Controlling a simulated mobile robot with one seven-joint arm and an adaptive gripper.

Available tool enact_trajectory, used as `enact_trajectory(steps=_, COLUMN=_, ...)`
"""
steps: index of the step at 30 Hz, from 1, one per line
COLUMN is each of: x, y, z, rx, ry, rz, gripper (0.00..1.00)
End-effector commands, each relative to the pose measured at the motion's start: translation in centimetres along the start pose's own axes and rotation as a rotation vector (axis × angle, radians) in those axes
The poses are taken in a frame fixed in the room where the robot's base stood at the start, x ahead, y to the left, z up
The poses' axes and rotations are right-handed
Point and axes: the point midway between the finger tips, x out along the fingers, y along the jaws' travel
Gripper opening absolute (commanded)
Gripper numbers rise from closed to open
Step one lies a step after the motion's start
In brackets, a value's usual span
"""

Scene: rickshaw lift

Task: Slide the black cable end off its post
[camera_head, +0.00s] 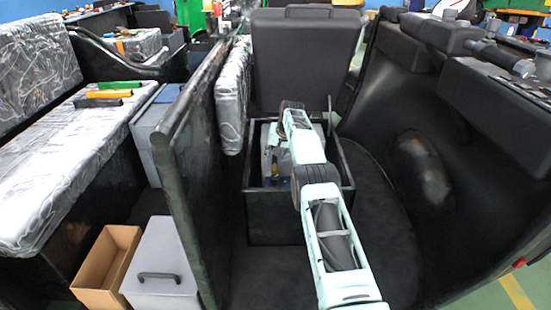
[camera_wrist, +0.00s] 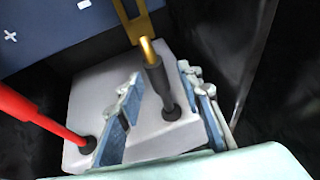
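The black cable end (camera_wrist: 158,88) shows in the wrist view as a dark sleeve with a brass-coloured tip. It runs to a round black base (camera_wrist: 172,112) on a pale grey block top (camera_wrist: 185,138); the post itself is hidden. My gripper (camera_wrist: 160,78) is open, with one blue finger on each side of the black cable end and visible gaps between. A red cable (camera_wrist: 40,115) meets another black base (camera_wrist: 86,145) left of my fingers. In the head view my arm reaches into a black open box (camera_head: 275,230), and the cable end cannot be made out.
A yellow strip (camera_wrist: 128,18) stands just beyond the cable end. A dark blue panel (camera_wrist: 60,25) with white marks lies at upper left. The box walls are close around my gripper. A black partition (camera_head: 190,170) and a dark seat back (camera_head: 305,60) border the box.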

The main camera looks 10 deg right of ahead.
Motion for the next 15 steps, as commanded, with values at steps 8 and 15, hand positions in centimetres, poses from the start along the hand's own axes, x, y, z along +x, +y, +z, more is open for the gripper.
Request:
enact_trajectory(steps=8, x=0.04, y=0.18, z=0.14, rx=0.001, ry=-0.005, rz=0.003, gripper=0.34)
enact_trajectory(steps=15, x=-0.71, y=0.21, z=-0.01, rx=0.002, ry=-0.006, rz=0.003, gripper=0.34)
